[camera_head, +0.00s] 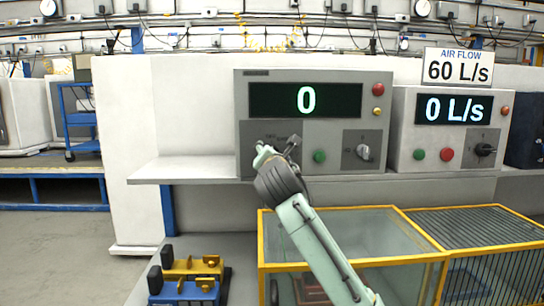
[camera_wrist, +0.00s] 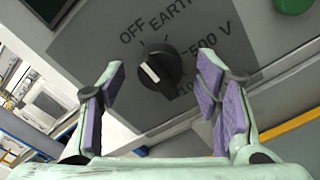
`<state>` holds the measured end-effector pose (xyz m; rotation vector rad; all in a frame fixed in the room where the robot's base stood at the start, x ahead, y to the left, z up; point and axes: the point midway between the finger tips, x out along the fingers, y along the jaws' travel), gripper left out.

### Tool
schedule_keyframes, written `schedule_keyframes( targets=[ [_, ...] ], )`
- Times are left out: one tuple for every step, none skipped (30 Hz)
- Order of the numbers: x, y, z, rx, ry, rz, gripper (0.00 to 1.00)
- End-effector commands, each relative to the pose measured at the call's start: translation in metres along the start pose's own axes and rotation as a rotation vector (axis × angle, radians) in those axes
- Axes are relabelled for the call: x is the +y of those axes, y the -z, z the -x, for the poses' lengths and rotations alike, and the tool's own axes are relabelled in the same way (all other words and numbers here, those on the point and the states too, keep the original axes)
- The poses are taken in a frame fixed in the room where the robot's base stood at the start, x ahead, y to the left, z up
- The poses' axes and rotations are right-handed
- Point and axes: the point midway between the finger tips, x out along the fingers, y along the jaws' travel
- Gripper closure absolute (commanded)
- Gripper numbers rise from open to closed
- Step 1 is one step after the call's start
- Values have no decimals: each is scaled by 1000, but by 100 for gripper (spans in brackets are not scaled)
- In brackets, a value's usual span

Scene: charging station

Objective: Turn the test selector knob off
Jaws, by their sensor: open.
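The test selector knob (camera_wrist: 165,66) is round and black with a white pointer bar, set in a dark grey panel in the wrist view. Labels around it read OFF, EARTH, 500 V and a partly hidden 100. The white bar lies on the knob's left part; I cannot tell for sure which label it marks. My gripper (camera_head: 278,146) is in front of the left lower panel of the grey unit (camera_head: 240,105), where it hides the knob in the head view. Its purple-padded fingers are open, one on each side of the knob, with gaps to it.
The unit's display (camera_head: 306,100) reads 0. A green button (camera_head: 319,156) and another selector knob (camera_head: 363,152) are to the right. A neighbouring unit (camera_head: 402,125) reads 0 L/s. Below stands a yellow-framed glass case (camera_head: 350,261). The shelf (camera_head: 185,170) left of the unit is bare.

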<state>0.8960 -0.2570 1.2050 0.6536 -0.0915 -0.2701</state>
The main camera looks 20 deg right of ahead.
Motion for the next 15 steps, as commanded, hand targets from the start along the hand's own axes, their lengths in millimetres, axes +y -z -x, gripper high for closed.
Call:
schedule_keyframes(
  targets=[
    [0, 0, 1, 0, 0, 0, 43],
    [0, 0, 2, -1, -1, 0, 43],
    [0, 0, 5, -1, -1, 0, 43],
    [0, -1, 8, -1, -2, 0, 43],
    [0, -1, 12, -1, -2, 0, 43],
    [0, -1, 18, -2, -2, 1, 43],
    [0, -1, 23, -2, -2, 1, 43],
    [0, -1, 30, -2, -3, 1, 43],
    [0, -1, 38, -3, -2, 1, 43],
    [0, -1, 45, -3, -2, 0, 43],
    [0, -1, 52, -3, -2, 0, 43],
    [0, -1, 60, -3, -2, 0, 43],
    [0, -1, 67, -3, -2, 0, 43],
    [0, -1, 74, -3, -3, 0, 43],
    [0, -1, 81, -1, -2, 0, 43]
  ],
)
